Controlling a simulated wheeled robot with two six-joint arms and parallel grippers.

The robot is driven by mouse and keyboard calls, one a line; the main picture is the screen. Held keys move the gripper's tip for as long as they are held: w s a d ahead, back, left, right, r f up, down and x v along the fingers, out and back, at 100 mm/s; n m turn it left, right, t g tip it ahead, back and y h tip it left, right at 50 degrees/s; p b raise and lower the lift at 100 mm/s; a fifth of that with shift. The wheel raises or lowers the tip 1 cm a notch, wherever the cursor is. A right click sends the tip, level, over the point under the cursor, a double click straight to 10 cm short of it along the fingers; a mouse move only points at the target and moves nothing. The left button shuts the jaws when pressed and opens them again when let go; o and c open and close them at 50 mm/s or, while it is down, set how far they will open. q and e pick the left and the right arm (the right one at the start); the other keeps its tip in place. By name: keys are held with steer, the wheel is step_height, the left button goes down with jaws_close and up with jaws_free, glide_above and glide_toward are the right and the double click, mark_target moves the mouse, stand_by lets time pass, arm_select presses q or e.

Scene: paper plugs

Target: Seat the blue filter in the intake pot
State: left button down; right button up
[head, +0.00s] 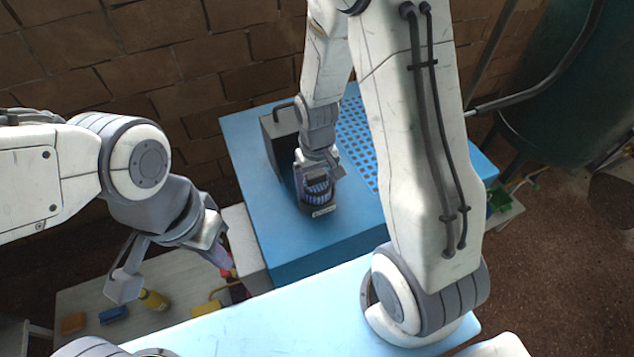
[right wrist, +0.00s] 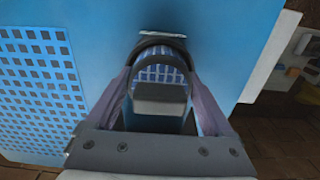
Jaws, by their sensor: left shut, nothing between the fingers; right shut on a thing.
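The blue filter (head: 317,188), pleated with pale ribs, is at the intake pot on the blue bench. It also shows in the right wrist view (right wrist: 160,73), with a dark grey block on its near side. The intake pot (head: 323,211) has a dark rim and a pale label; its rim arches around the filter's far side in the right wrist view (right wrist: 161,41). My right gripper (head: 318,170) is shut on the filter. How deep the filter sits is hidden. My left gripper (head: 222,258) is shut and empty, left of the bench.
The blue bench (head: 260,195) has a perforated panel (head: 358,140) and a dark-fronted grey housing (head: 277,128) beside the pot. A low table (head: 180,280) at left holds a yellow item (head: 154,300), a blue block (head: 113,314) and an orange block (head: 74,323). A green tank (head: 545,90) stands right.

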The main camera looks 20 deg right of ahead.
mark_target(317, 174)
steer(key=shift+r, duration=0.15)
stand_by(0.3)
steer(key=o, duration=1.2)
steer(key=shift+c, duration=0.2)
steer(key=shift+r+p, duration=0.15)
steer(key=shift+p, duration=0.2)
steer(key=shift+r+p, duration=2.3)
steer(key=shift+r, duration=0.35)
